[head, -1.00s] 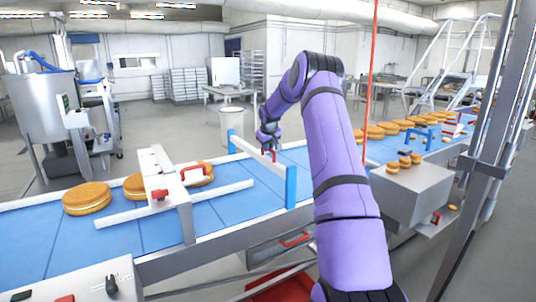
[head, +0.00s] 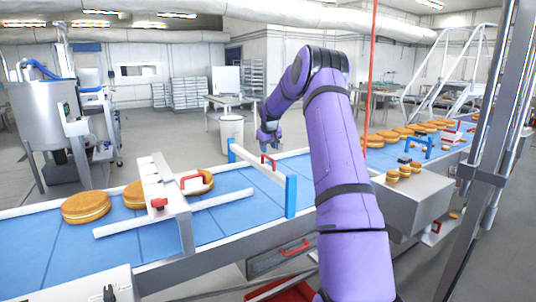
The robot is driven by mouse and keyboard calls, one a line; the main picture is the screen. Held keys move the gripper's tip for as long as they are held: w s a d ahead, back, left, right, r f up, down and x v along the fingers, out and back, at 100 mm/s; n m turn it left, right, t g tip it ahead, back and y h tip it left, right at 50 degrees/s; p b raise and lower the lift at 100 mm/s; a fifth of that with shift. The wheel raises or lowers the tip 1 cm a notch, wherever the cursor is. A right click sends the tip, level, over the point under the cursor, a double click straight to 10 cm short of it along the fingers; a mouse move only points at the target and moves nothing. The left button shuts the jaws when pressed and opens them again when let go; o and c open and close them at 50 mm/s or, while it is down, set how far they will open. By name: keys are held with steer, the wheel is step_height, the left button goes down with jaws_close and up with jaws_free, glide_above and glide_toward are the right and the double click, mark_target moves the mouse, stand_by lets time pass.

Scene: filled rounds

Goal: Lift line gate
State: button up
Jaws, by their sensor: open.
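The line gate (head: 262,167) is a pale bar across the blue conveyor between two blue posts, the near one (head: 291,196) and the far one (head: 231,150). A red handle (head: 268,160) stands upright on the bar. My gripper (head: 269,146) is open, at the end of my purple arm, right at the top of this handle in the picture. The fingers are small and dark; I cannot tell whether they touch the handle or straddle it.
Round filled cakes (head: 86,207) sit on the belt (head: 60,245) at left, partly under a white housing (head: 166,200) with a red handle. More cakes (head: 390,137) lie on the belt at right. A red cord (head: 370,70) hangs beside my arm.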

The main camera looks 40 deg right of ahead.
steer(key=v, duration=0.5)
steer(key=shift+s+a+r, duration=0.1)
steer(key=shift+r, duration=0.2)
